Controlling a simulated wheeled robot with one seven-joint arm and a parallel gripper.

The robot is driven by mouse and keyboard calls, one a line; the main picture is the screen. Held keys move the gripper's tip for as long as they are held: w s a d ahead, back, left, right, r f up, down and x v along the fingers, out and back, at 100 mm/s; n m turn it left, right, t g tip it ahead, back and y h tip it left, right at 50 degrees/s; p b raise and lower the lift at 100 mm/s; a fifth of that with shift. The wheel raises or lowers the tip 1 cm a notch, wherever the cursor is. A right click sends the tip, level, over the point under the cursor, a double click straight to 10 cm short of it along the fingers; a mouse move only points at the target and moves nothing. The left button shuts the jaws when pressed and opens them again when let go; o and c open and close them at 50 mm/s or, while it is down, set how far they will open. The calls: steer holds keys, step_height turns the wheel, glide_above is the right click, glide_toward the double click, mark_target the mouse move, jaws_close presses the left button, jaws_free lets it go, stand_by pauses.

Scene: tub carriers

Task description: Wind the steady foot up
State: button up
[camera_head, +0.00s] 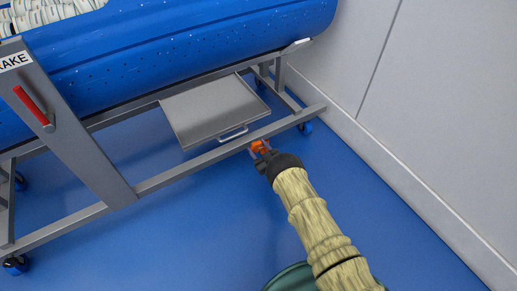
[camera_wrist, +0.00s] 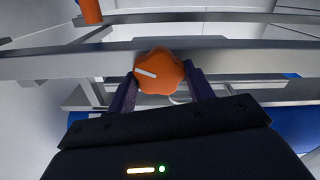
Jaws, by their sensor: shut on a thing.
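An orange lobed knob (camera_wrist: 160,72) with a white pointer mark sits at the grey lower rail in the wrist view. It also shows as a small orange shape (camera_head: 259,147) in the head view. My gripper (camera_wrist: 160,85) has one dark finger on each side of the knob and is shut on it. In the head view my gripper (camera_head: 262,153) is at the front lower rail of the carrier, right of the tray handle. The steady foot itself cannot be made out in either view.
A blue perforated tub (camera_head: 190,50) rests on the grey frame (camera_head: 190,170). A grey tray (camera_head: 213,110) sits behind the rail. A red brake lever (camera_head: 30,105) is at the left. A pale wall (camera_head: 430,130) stands right.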

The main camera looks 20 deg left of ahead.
steer(key=m, duration=0.2)
steer(key=m+p, duration=0.1)
steer(key=m, duration=0.1)
steer(key=shift+w+d+m, duration=0.1)
steer(key=shift+d+m, duration=0.1)
steer(key=shift+m, duration=0.1)
steer(key=m, duration=0.4)
steer(key=shift+f+m, duration=0.1)
steer(key=shift+m, duration=0.2)
steer(key=m+b, duration=0.1)
steer(key=m, duration=0.4)
steer(key=shift+w+d+f+b, duration=0.1)
steer(key=shift+f+b, duration=0.05)
steer(key=shift+b, duration=0.2)
steer(key=m+b, duration=0.2)
steer(key=m, duration=0.3)
steer(key=o, duration=1)
